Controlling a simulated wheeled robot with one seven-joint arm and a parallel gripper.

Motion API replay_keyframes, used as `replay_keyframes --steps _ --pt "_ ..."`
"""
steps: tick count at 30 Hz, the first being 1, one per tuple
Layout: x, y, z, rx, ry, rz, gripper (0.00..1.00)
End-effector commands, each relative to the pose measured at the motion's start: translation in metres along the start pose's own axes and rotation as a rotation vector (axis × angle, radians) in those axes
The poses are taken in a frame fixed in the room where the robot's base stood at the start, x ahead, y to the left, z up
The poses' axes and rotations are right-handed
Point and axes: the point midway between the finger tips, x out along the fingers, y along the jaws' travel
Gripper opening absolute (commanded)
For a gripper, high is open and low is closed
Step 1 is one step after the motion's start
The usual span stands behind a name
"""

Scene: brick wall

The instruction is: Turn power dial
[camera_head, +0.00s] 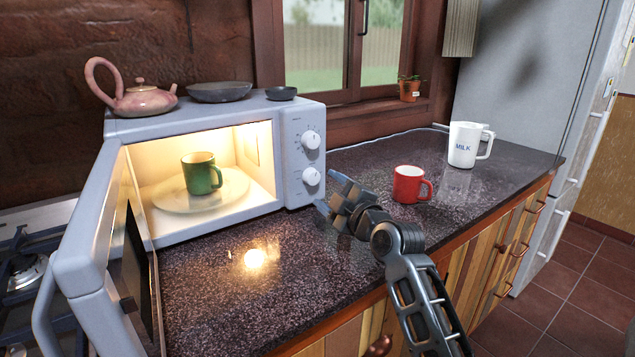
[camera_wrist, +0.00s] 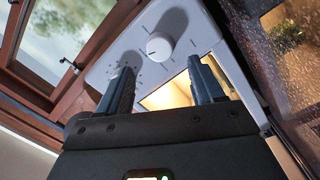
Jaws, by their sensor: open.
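The white microwave (camera_head: 218,113) stands on the counter with its door (camera_head: 97,255) swung open and its inside lit. Its right panel has an upper dial (camera_head: 311,139) and a lower dial (camera_head: 311,176), both white and round; the labels are too small to read. My gripper (camera_head: 333,194) is open and empty, just right of the lower dial. In the wrist view, my gripper (camera_wrist: 160,68) has its fingers apart, facing the panel (camera_wrist: 195,25). One white dial (camera_wrist: 158,45) shows beyond the gap between them. The left finger covers part of the other dial's markings.
A green mug (camera_head: 201,174) stands on the glass plate (camera_head: 228,198) inside. A pink teapot (camera_head: 146,98) and two dark bowls sit on top. A red mug (camera_head: 408,184) and a white milk jug (camera_head: 464,145) stand right of my gripper. The front counter (camera_head: 230,300) is clear.

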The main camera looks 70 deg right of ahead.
Motion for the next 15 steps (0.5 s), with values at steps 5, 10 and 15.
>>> replay_keyframes --steps 5,10,15 --pt "0.028 0.002 -0.001 0.004 0.001 0.001 0.67" --pt "0.047 0.002 -0.001 0.001 0.000 0.002 0.67" --pt "0.055 0.001 0.000 0.001 0.000 0.001 0.67"
